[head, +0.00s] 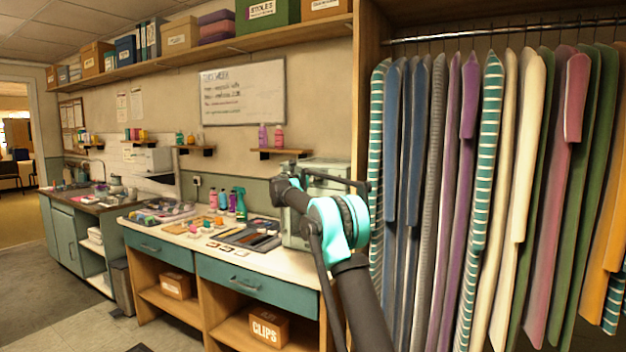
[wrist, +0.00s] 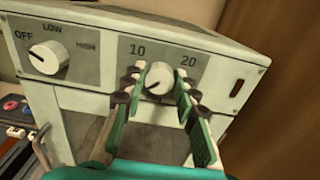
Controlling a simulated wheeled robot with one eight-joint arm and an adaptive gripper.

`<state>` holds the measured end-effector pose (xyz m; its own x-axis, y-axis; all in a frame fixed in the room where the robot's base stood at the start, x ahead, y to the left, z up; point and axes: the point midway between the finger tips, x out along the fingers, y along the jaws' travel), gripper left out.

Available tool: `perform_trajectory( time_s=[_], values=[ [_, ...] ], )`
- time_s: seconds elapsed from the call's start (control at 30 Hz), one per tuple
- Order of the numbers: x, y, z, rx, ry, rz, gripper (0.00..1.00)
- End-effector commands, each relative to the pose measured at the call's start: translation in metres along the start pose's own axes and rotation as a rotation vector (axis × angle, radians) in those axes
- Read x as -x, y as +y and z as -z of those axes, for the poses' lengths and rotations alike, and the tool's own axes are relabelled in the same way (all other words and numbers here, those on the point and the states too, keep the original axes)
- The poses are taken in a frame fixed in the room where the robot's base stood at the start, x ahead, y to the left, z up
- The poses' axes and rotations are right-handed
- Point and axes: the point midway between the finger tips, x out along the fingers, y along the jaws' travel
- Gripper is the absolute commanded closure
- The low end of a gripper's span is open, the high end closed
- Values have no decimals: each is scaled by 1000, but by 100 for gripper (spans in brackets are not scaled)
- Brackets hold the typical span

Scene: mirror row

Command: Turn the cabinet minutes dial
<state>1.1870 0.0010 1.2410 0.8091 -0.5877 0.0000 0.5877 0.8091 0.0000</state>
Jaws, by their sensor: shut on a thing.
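The cabinet (wrist: 80,20) shows in the wrist view with a grey front panel. Its minutes dial (wrist: 158,78) is a round white knob with a dark pointer line, below the numbers 10 and 20. My gripper (wrist: 160,86) has one finger on each side of this dial and is shut on it. A second white knob (wrist: 46,58), marked OFF, LOW and HIGH, is to the left. In the head view the cabinet (head: 325,170) stands at the right end of the counter, partly hidden by my arm, and my gripper's fingers are hidden there.
The counter (head: 170,228) holds spray bottles (head: 240,204), trays and small tools left of the cabinet. A rail of hanging garments (head: 490,200) stands close on the right. A small shelf (head: 280,153) with bottles is on the wall above.

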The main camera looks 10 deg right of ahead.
Motion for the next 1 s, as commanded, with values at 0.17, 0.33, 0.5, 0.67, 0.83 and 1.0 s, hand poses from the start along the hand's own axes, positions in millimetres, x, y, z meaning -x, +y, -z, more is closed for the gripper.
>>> perform_trajectory(
  time_s=[0.17, 0.33, 0.5, 0.67, 0.83, 1.0],
  values=[
    [0, 0, 0, -4, 0, 0, 100],
    [0, 0, 0, -39, 0, 0, 100],
    [0, 0, 0, -125, 0, 0, 100],
    [0, -1, 0, -252, 0, 0, 100],
    [0, -1, 0, -412, 0, 0, 100],
    [0, -2, 1, -574, 0, 0, 100]
  ],
)
